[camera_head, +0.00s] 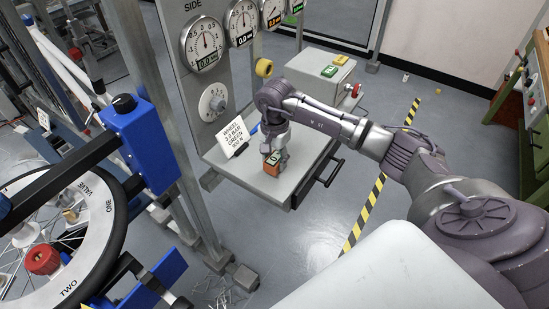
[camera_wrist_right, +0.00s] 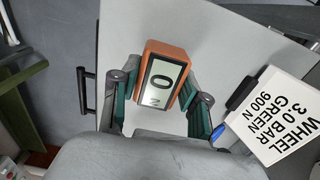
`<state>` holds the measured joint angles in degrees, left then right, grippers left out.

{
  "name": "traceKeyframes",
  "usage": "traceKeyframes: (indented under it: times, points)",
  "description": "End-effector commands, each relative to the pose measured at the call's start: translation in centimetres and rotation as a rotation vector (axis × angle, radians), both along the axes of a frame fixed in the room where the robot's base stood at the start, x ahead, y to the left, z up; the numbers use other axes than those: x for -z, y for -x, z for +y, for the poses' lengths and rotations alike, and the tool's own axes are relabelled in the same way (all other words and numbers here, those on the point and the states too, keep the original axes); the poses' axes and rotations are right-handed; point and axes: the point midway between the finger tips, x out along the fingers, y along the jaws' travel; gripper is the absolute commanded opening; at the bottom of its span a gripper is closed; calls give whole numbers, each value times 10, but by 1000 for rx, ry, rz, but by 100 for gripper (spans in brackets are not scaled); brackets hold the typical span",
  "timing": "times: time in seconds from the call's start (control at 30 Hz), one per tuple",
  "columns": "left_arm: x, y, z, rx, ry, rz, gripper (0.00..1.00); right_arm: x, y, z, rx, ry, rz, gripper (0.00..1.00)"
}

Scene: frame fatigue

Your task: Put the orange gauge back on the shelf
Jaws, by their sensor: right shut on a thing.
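The orange gauge (camera_head: 271,167) is a small orange block with a pale display face. It shows in my right gripper (camera_head: 275,152) over the front part of the grey shelf (camera_head: 237,171). In the right wrist view, the fingers of the right gripper (camera_wrist_right: 160,100) stand on both sides of the gauge (camera_wrist_right: 166,53), shut on it. Its display reads "0" with a smaller "N". I cannot tell whether the gauge touches the shelf or hangs just above it. My left gripper is not in view.
A white card (camera_head: 234,137) with "WHEEL 3.0 BAR GREEN 900 N" stands on the shelf, left of the gauge. Round dials (camera_head: 203,44) hang behind. A wheel (camera_head: 95,215) in a blue stand fills the left.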

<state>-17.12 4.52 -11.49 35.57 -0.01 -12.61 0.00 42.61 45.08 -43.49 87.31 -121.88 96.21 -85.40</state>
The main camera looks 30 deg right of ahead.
Motion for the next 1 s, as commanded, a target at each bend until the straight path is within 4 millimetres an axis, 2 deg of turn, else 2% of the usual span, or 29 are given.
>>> traceKeyframes:
  times: [0.33, 1.0]
  points:
    - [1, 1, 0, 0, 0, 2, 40, 1, 0, 0, 0, 0, -1, 1]
    - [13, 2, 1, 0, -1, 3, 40, 14, 0, 0, 0, 0, -1, 1]
